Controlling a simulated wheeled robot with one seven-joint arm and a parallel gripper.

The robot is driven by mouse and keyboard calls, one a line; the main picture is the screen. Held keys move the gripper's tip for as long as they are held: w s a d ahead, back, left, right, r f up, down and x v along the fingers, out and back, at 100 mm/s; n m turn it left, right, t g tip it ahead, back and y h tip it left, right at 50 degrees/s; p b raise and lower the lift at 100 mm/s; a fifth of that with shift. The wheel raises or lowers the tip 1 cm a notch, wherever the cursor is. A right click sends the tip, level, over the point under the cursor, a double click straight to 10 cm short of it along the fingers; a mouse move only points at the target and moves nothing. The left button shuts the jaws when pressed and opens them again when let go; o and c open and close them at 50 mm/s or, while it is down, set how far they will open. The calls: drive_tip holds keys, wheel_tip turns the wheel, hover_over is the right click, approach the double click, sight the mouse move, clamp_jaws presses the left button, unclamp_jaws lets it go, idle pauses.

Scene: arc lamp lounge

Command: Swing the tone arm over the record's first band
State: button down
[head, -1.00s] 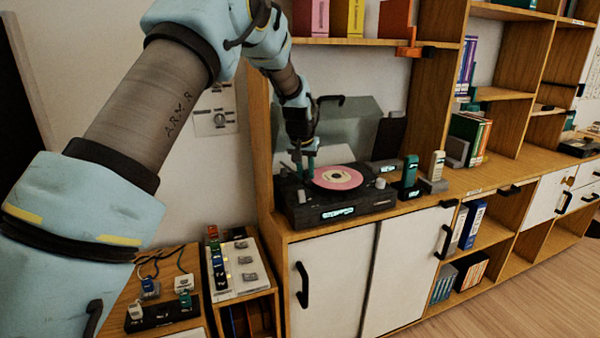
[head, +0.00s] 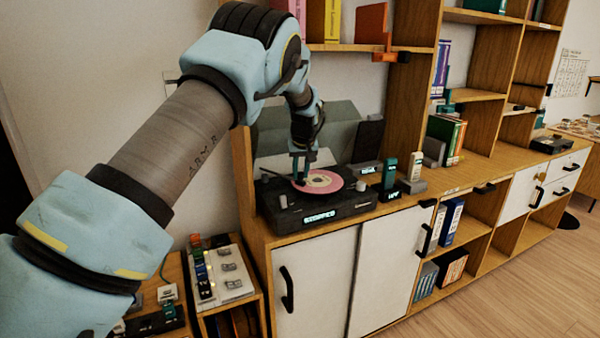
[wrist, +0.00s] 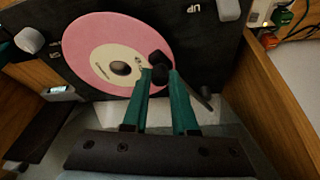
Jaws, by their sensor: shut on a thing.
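The black record player (head: 345,208) stands on the cabinet top, and its front display reads "STOPPED". A pink record (head: 345,180) with a cream label lies on it; it also shows in the wrist view (wrist: 85,48). My gripper (head: 299,172) points down at the record's left side. In the wrist view, my gripper's teal fingers (wrist: 160,80) are shut on the tone arm (wrist: 158,62), whose dark end appears over the record near the label. Its height above the record is unclear. The fingers hide part of the tone arm.
A grey knob (wrist: 228,10) sits beside an "UP" mark on the deck. A raised clear lid (head: 340,125) stands behind the player. Teal (head: 389,172) and white (head: 416,166) handset-like items stand to its right. A low unit with switches (head: 226,272) is at lower left.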

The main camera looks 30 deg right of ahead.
drive_tip(key=c, duration=0.7)
unclamp_jaws()
drive_tip(key=b+v, duration=0.3)
drive_tip(key=v, duration=0.7)
drive_tip(key=shift+s+a+r, duration=0.1)
drive_tip(key=shift+s+r, duration=0.1)
drive_tip(key=shift+r, duration=0.15)
drive_tip(key=w+a+f+n+g+y, duration=0.1)
drive_tip(key=a+f, duration=0.1)
drive_tip(key=a, duration=1.2)
drive_tip(key=w+a+f+n, duration=0.1)
drive_tip(key=w+a, duration=0.1)
drive_tip(key=a, duration=1.2)
drive_tip(key=shift+n+g+y, duration=0.3)
drive_tip(key=shift+n+g, duration=0.4)
drive_tip(key=s+a+f, duration=0.2)
drive_tip(key=s+a, duration=0.4)
drive_tip(key=a, duration=0.1)
drive_tip(key=s+a+f, duration=0.2)
drive_tip(key=s+a, duration=0.4)
drive_tip(key=a, duration=0.2)
drive_tip(key=s+a+f, duration=0.2)
drive_tip(key=s+a, duration=0.5)
drive_tip(key=shift+a, duration=0.25)
